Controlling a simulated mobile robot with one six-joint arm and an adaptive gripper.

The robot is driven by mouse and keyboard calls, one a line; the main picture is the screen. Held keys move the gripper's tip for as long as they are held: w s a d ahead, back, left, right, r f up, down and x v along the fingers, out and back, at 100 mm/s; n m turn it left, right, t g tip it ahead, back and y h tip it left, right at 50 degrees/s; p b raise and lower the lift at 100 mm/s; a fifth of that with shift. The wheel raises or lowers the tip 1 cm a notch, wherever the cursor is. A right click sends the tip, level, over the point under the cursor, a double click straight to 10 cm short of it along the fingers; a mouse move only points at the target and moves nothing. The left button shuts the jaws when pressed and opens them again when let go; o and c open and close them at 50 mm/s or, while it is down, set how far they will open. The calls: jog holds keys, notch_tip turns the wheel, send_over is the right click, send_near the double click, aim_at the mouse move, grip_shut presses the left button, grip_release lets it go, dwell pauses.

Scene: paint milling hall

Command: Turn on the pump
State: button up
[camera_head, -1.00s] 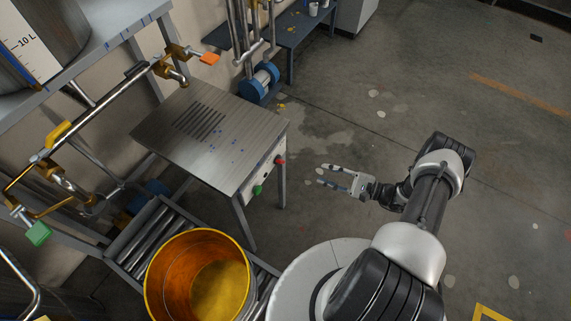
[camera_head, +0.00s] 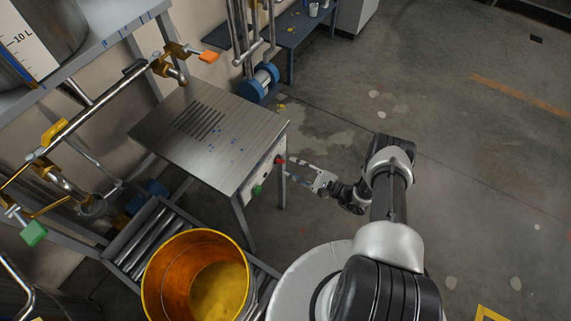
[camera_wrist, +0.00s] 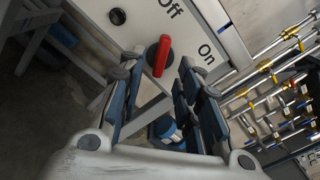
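The panel in the wrist view has a red switch handle (camera_wrist: 161,56) on a dark round base. Its upper end points toward the word "Off" (camera_wrist: 170,9); the word "On" (camera_wrist: 205,53) is to its right. My gripper (camera_wrist: 158,72) is open, its fingers on either side of the handle, which shows in the gap near the tips. I cannot tell whether they touch it. In the head view my gripper (camera_head: 296,166) is right beside the red switch (camera_head: 280,160) on the metal cabinet (camera_head: 205,140). A green button (camera_head: 257,190) is lower on the same panel.
A yellow bucket (camera_head: 197,232) stands on a roller conveyor (camera_head: 155,240) below the cabinet. Pipes with valves, one with an orange handle (camera_head: 208,57) and one green (camera_head: 34,233), run at left. The floor to the right is open.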

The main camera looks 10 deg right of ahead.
aim_at(283, 163)
jog(key=shift+x, duration=2.05)
jog(key=shift+c, duration=0.2)
grip_shut()
